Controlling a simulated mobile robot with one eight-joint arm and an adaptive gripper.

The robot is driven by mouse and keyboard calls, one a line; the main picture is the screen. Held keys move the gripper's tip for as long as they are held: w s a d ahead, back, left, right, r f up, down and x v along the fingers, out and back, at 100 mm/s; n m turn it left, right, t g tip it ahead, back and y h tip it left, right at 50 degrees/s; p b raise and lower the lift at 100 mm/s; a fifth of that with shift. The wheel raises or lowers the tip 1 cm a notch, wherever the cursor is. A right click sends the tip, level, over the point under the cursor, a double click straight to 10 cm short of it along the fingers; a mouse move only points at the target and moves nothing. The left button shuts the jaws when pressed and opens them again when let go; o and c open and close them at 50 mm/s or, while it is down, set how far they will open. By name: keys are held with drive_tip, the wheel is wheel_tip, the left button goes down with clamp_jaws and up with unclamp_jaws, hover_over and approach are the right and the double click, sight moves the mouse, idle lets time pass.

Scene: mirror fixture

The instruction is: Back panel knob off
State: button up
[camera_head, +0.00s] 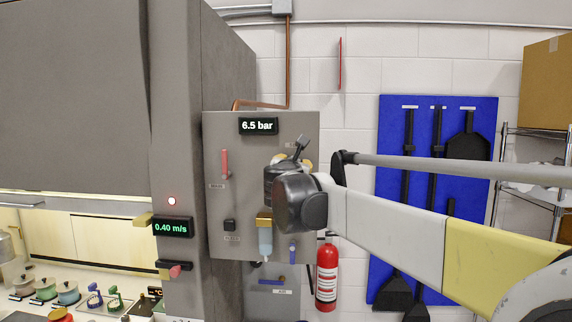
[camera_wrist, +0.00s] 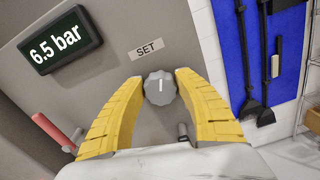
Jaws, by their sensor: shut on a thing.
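The knob (camera_wrist: 159,91) is round, grey and ribbed, with a white pointer line that stands upright in the wrist view. It sits on the grey panel (camera_wrist: 112,75) just below the SET label (camera_wrist: 146,48). My gripper (camera_wrist: 159,78) has its yellow fingers on both sides of the knob and is shut on it. In the head view the panel (camera_head: 218,142) is on the wall side, and my arm and wrist hide the knob. The panel's display (camera_head: 258,126) reads 6.5 bar and also shows in the wrist view (camera_wrist: 60,48).
A red lever (camera_head: 225,163) and a black switch (camera_head: 229,225) are on the panel's left. A bottle-like filter (camera_head: 265,240) and a blue-handled valve (camera_head: 292,250) hang lower. A second display (camera_head: 171,227) reads 0.40 m/s. A fire extinguisher (camera_head: 327,275) stands below right.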

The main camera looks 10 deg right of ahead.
drive_tip(key=shift+r, duration=0.1)
drive_tip(key=o, duration=1.2)
drive_tip(key=v, duration=1.2)
